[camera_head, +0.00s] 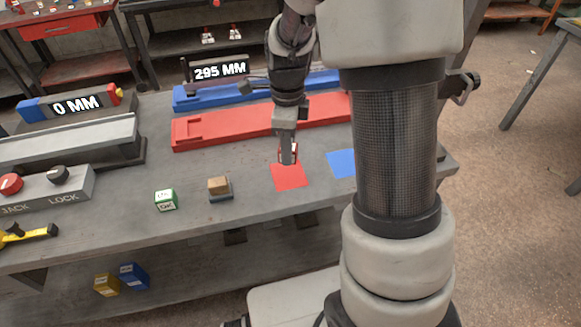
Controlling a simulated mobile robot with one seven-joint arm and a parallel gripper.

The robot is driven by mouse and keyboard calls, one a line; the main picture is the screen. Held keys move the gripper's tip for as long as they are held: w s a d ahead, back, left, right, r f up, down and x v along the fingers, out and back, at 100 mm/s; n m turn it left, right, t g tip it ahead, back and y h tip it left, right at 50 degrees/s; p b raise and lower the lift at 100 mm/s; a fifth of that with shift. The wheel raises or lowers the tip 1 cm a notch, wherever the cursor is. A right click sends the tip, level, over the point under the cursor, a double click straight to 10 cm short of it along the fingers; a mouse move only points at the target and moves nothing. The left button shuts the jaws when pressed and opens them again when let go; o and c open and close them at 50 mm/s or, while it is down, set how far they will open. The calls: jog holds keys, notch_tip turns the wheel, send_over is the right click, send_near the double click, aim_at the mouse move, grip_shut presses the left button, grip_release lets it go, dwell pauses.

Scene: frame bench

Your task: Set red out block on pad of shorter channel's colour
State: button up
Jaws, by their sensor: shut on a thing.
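My gripper (288,157) points down and is shut on a small red-and-white block (294,150), mostly hidden by the fingers. It is at the far edge of the red pad (289,180); I cannot tell whether the block touches the pad. The blue pad (340,163) lies to the right, partly hidden by my arm. The red channel (225,127) lies behind the pads, and the blue channel (205,98) lies behind it. My arm covers parts of both channels, including their right ends, so I cannot compare their lengths.
A green-and-white block (165,199) and a brown block on a dark blue base (219,188) stand on the bench left of the red pad. A display (220,70) reads 295 MM; another (76,106) reads 0 MM. A knob panel (45,190) is at the left.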

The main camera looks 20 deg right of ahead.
aim_at(288, 175)
jog(key=shift+f+b, duration=0.35)
jog(key=shift+f, duration=2.5)
jog(key=shift+f, duration=0.15)
jog(key=o, duration=1.1)
jog(key=shift+c, duration=0.2)
